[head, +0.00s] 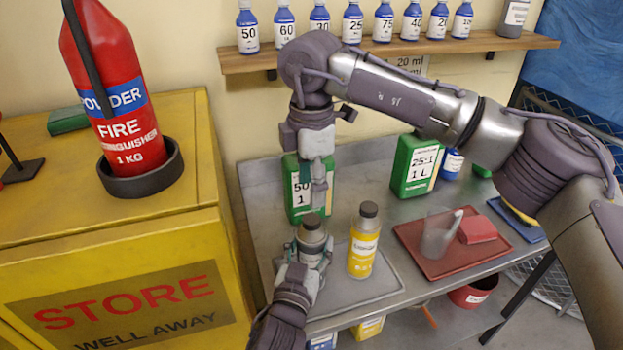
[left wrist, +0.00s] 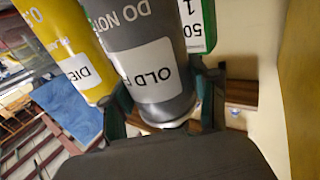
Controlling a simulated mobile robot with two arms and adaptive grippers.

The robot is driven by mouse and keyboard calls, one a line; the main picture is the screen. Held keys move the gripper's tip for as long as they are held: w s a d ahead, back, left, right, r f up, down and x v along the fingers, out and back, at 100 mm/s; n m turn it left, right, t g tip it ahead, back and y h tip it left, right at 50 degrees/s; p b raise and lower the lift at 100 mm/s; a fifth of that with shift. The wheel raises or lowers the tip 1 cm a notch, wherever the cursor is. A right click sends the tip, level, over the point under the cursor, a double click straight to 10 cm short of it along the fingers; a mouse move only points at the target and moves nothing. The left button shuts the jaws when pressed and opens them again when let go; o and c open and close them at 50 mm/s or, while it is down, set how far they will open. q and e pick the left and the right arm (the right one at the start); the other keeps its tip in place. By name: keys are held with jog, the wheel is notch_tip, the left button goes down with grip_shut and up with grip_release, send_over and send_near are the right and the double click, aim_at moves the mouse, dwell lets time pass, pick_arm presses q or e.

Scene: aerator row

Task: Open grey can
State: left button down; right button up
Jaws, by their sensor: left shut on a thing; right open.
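The grey can (head: 311,237) stands upright at the front left of the metal table with its dark cap (head: 312,221) on. My left gripper (head: 311,258) is shut on the grey can's body, low down. In the left wrist view the grey can (left wrist: 150,70), labelled "OLD", fills the middle between the fingers. My right gripper (head: 319,188) is open and points down, above the cap and apart from it. Its finger gap is hard to make out in the head view.
A yellow can (head: 362,250) stands close on the right, on the same grey mat (head: 350,292). A green container (head: 293,200) stands just behind. A red tray (head: 432,262) with a clear beaker (head: 437,235) lies farther right. A yellow cabinet (head: 195,150) borders the left.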

aim_at(311, 219)
notch_tip(311, 219, down, 8)
jog(key=shift+r, duration=0.25)
